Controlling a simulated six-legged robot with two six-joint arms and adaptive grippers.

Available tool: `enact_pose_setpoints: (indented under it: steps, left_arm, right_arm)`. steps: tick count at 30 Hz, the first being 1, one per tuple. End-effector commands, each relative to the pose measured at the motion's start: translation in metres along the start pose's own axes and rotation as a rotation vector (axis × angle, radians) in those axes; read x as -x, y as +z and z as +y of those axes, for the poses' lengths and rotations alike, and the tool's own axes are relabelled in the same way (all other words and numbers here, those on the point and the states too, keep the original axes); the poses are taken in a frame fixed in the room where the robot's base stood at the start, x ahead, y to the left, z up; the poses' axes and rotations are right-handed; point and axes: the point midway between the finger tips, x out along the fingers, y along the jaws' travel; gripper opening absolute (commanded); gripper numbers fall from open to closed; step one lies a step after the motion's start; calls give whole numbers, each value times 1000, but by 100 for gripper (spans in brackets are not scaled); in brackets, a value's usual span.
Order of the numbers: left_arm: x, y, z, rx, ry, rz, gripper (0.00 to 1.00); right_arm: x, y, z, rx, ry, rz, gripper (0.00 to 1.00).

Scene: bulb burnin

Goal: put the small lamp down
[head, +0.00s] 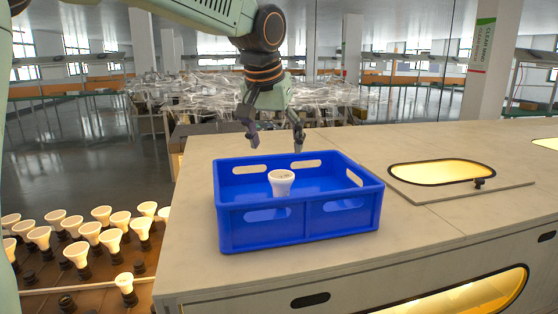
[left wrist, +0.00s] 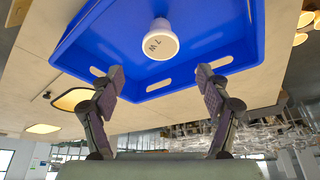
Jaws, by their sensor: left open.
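A small white lamp (head: 281,182) is inside the blue crate (head: 300,234), toward its middle, with its round end up. The left wrist view shows the same lamp (left wrist: 160,42) with "7W" printed on its round face. My left gripper (head: 274,140) is open and empty above the far side of the crate, apart from the lamp. Its two spread fingers also show in the left wrist view (left wrist: 160,85), with the lamp beyond them. The lamp's lower end is hard to make out in the head view. My right gripper is not in view.
The crate stands on a light worktop (head: 420,215). To its right is a lit oval window (head: 440,172) with a small dark knob (head: 478,184). At the left, several lit lamps (head: 76,254) stand in sockets on a brown board. The worktop between crate and window is clear.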

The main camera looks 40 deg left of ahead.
Motion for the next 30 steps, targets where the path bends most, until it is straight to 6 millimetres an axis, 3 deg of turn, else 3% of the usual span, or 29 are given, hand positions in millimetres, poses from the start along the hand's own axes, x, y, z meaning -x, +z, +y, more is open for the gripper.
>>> enact_pose_setpoints:
  steps: [7,23,30]
  left_arm:
    - [22,0,0,0,-1,-1,76]
    - [24,0,0,0,-1,-1,76]
    - [24,0,0,0,-1,-1,59]
  right_arm:
    - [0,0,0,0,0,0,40]
    - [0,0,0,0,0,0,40]
    - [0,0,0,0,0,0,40]
